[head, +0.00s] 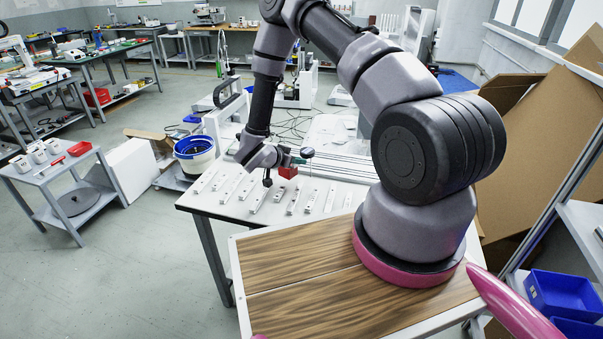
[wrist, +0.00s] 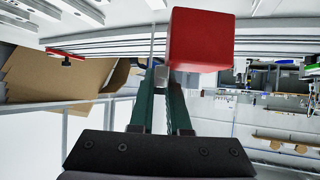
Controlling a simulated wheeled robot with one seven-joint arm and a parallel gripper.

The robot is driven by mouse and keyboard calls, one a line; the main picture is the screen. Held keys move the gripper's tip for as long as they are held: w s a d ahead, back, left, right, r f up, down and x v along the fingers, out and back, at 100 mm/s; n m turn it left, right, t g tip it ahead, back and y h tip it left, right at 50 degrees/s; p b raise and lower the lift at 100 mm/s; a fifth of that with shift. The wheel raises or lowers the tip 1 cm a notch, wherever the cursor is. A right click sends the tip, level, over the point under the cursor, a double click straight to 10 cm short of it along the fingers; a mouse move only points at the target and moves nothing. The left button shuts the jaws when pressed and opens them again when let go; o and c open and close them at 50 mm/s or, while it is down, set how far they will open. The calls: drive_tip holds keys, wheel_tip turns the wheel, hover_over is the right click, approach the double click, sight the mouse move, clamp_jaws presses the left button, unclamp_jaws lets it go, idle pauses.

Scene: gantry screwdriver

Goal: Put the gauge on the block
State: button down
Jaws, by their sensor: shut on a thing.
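In the wrist view the red base (wrist: 200,40) stands large just past the fingertips (wrist: 161,82). I cannot tell which thing is the block; several pale bars (head: 310,200) lie in a row on the table below the gripper.
The white table (head: 212,208) carries metal rails (head: 340,167) behind the bars. A wooden-topped stand (head: 290,265) is in front. A blue-rimmed bucket (head: 195,150) and a grey cart (head: 62,180) stand left. Cardboard (head: 530,140) and blue bins (head: 560,295) are on the right.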

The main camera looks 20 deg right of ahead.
drive_tip(key=shift+f, duration=2.1)
drive_tip(key=c, duration=0.9)
unclamp_jaws()
drive_tip(key=shift+f, duration=0.1)
drive_tip(key=v, duration=1.2)
